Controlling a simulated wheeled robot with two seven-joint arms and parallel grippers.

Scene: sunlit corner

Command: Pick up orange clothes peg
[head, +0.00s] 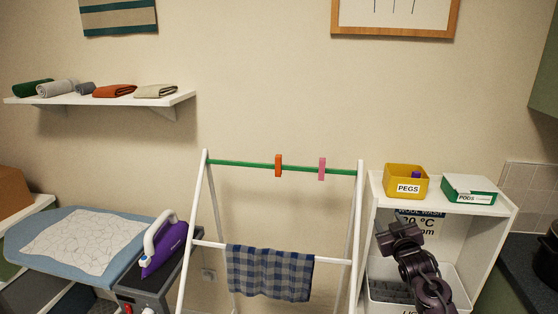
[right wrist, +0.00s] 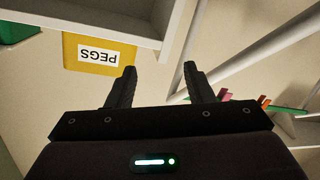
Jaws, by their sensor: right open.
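The orange clothes peg (head: 278,165) is clipped upright on the green top rail (head: 235,164) of the white drying rack. It also shows small at the right edge of the right wrist view (right wrist: 263,101). My right gripper (head: 399,231) is in front of the white shelf unit, to the right of the rack and lower than the peg. In the right wrist view its two fingers (right wrist: 160,72) are apart with nothing between them. The peg is well clear of the fingers. My left gripper is not in view.
A pink peg (head: 322,169) sits on the same rail, right of the orange one. A checked cloth (head: 270,273) hangs on the lower bar. A yellow PEGS box (head: 405,188) and a green-and-white box (head: 470,190) stand on the shelf unit. A purple iron (head: 165,248) stands at left.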

